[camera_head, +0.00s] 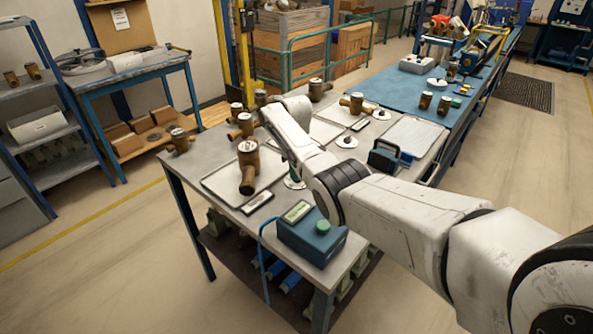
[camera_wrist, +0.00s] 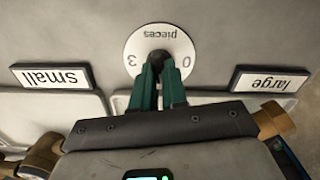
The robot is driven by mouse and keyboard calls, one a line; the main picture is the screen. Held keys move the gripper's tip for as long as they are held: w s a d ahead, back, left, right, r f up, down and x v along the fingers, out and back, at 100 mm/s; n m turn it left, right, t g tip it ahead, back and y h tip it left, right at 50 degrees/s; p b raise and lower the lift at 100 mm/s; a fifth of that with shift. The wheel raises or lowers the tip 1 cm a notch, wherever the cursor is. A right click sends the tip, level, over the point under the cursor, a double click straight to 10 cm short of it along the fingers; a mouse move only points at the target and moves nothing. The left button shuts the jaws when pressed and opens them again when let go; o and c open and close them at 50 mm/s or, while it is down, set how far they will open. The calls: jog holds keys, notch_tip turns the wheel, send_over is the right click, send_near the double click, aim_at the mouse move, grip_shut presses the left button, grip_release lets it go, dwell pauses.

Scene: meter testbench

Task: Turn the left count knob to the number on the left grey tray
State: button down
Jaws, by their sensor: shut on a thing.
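In the wrist view, my gripper (camera_wrist: 159,78) is shut, its green fingers closed on a dark knob (camera_wrist: 156,57). The knob stands at the middle of a white round dial (camera_wrist: 143,38) marked "pieces", with 3 at picture left and 0 at picture right, all upside down. The fingers cover part of the dial, and I cannot read the pointer. In the head view, the dial (camera_head: 293,182) shows partly from behind my arm, and my gripper is hidden. The left grey tray (camera_head: 218,185) holds a large brass meter (camera_head: 248,165); its far side is crowded and unclear.
Upside-down plates reading "small" (camera_wrist: 52,77) and "large" (camera_wrist: 270,80) flank the dial. A blue box with a green button (camera_head: 312,240) stands at the near bench end. Another dial (camera_head: 346,143), a dark blue device (camera_head: 384,155) and more brass meters (camera_head: 178,142) stand along the bench.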

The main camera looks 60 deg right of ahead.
jog(key=shift+n, duration=1.6)
jog(key=shift+a, duration=0.1)
jog(key=c, duration=1.2)
grip_release()
jog(key=shift+o, duration=0.2)
notch_tip(320, 180, up, 11)
jog(key=shift+f+b, duration=0.15)
jog(key=shift+b, duration=0.25)
